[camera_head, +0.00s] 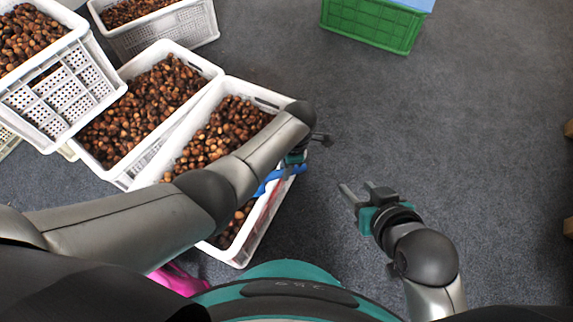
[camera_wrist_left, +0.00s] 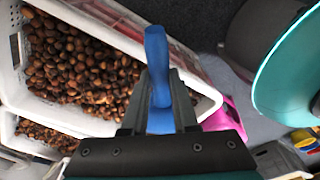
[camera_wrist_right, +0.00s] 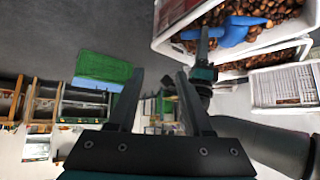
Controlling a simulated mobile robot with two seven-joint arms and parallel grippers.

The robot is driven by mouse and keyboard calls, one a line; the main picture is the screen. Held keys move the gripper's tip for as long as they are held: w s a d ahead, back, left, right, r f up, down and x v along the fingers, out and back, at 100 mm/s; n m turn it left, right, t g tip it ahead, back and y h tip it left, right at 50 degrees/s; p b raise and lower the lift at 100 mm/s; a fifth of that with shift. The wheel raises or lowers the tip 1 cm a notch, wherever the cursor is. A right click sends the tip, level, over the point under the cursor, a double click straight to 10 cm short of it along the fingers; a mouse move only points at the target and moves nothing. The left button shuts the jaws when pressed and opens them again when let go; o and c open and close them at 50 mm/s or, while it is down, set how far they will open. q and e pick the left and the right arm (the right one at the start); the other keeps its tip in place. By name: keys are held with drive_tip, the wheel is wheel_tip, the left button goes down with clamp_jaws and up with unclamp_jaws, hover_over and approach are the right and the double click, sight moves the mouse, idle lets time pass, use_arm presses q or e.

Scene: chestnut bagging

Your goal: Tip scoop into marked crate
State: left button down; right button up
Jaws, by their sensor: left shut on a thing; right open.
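The blue scoop (camera_head: 266,184) is in my left gripper (camera_head: 292,165), over the right edge of the nearest white crate of chestnuts (camera_head: 236,256). In the left wrist view the blue handle (camera_wrist_left: 156,45) stands between the two fingers. In the right wrist view the scoop (camera_wrist_right: 238,32) shows against the chestnuts; whether it holds any is unclear. A red mark (camera_wrist_left: 112,18) shows on this crate's outer wall. My left arm covers part of the crate. My right gripper (camera_head: 359,191) is open and empty, right of the crate over the floor.
More white crates of chestnuts stand at the left: one beside the near crate (camera_head: 112,70), one at the top (camera_head: 205,22), one raised at the far left (camera_head: 108,88). A green crate (camera_head: 370,25) stands at the top. The grey floor (camera_head: 480,130) at the right is clear.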

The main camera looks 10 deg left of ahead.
use_arm(q)
drive_tip(key=shift+s+a+r+t+h+p, duration=0.15)
drive_tip(key=shift+a+r+h+p, duration=0.15)
drive_tip(key=shift+h+p, duration=0.25)
drive_tip(key=shift+a+r+t+h+p, duration=0.15)
drive_tip(key=shift+a+r+h+p, duration=0.15)
drive_tip(key=shift+h+p, duration=0.2)
use_arm(e)
drive_tip(key=s+d+g+h, duration=0.2)
drive_tip(key=s+d+g, duration=0.2)
drive_tip(key=d, duration=0.1)
use_arm(q)
drive_tip(key=a+r+p, duration=0.1)
drive_tip(key=r+h+p, duration=0.1)
drive_tip(key=a+r+h+p, duration=0.1)
drive_tip(key=shift+s+a+r+t+h, duration=0.25)
drive_tip(key=shift+s+a+r+t, duration=0.05)
drive_tip(key=shift+s+t, duration=0.1)
drive_tip(key=s+a+r+t+h, duration=0.2)
drive_tip(key=a+r+h, duration=0.4)
drive_tip(key=a, duration=0.2)
drive_tip(key=shift+s+a+h, duration=0.3)
use_arm(e)
drive_tip(key=shift+m+g, duration=0.3)
drive_tip(key=shift+a+f, duration=0.15)
drive_tip(key=shift+f, duration=1.1)
drive_tip(key=shift+a+f, duration=0.1)
drive_tip(key=shift+f, duration=1.15)
use_arm(q)
drive_tip(key=shift+r, duration=0.1)
